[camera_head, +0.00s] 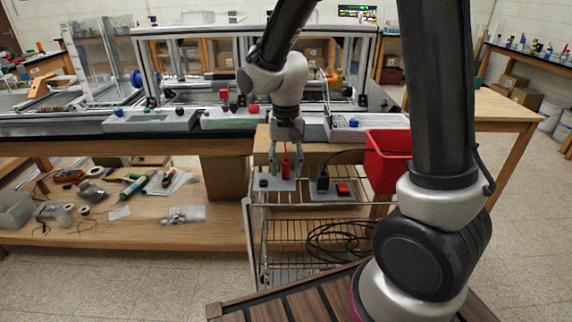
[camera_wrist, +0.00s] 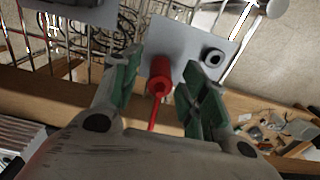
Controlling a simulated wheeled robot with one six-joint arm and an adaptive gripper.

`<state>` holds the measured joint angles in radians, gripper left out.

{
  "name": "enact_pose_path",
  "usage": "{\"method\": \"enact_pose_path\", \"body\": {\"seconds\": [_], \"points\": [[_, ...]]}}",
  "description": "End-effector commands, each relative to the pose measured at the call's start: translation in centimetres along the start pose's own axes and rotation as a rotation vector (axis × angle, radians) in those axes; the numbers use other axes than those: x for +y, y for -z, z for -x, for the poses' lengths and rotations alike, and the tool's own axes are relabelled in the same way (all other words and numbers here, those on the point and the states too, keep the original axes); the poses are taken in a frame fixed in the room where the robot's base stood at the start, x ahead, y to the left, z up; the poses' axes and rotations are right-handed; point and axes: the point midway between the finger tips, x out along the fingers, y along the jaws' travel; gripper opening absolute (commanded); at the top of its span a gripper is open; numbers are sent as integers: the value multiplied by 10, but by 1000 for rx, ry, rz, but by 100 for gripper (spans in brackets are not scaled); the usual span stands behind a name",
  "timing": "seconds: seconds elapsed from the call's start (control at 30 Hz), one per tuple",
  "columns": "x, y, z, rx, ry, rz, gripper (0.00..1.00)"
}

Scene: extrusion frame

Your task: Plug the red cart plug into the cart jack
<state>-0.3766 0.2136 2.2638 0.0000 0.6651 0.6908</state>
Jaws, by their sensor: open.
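The red cart plug (camera_head: 286,169) stands upright on a grey plate (camera_head: 275,187) on top of the wire cart. In the wrist view, the red plug (camera_wrist: 160,72) has a thin red lead running toward my palm. My gripper (camera_head: 287,160) points down over it, open. In the wrist view, the green-padded fingers of my gripper (camera_wrist: 160,82) are on either side of the plug, with gaps visible. A dark round socket, seemingly the cart jack (camera_wrist: 214,57), is on the same plate, apart from the plug; it also shows in the head view (camera_head: 263,183).
A second plate to the right carries a black part (camera_head: 322,182) and a red block (camera_head: 343,188). A red bin (camera_head: 387,160) hangs at the cart's right. A black cable coil (camera_head: 340,240) lies on the lower shelf. A wooden bench (camera_head: 130,215) stands left.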

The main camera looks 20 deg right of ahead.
Motion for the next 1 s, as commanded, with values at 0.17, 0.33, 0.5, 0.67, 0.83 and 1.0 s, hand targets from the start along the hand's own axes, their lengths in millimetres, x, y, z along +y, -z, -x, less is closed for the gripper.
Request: {"method": "enact_pose_path", "body": {"seconds": [0.17, 0.33, 0.5, 0.67, 0.83, 1.0], "points": [[-1, 1, 29, 5, 4, 0, 44], [-1, 1, 67, 5, 4, 0, 44], [0, 1, 97, 3, 3, 0, 44], [0, 0, 112, 2, 1, 0, 44], [0, 0, 116, 1, 1, 0, 44], [0, 0, 115, 1, 0, 0, 44]]}}
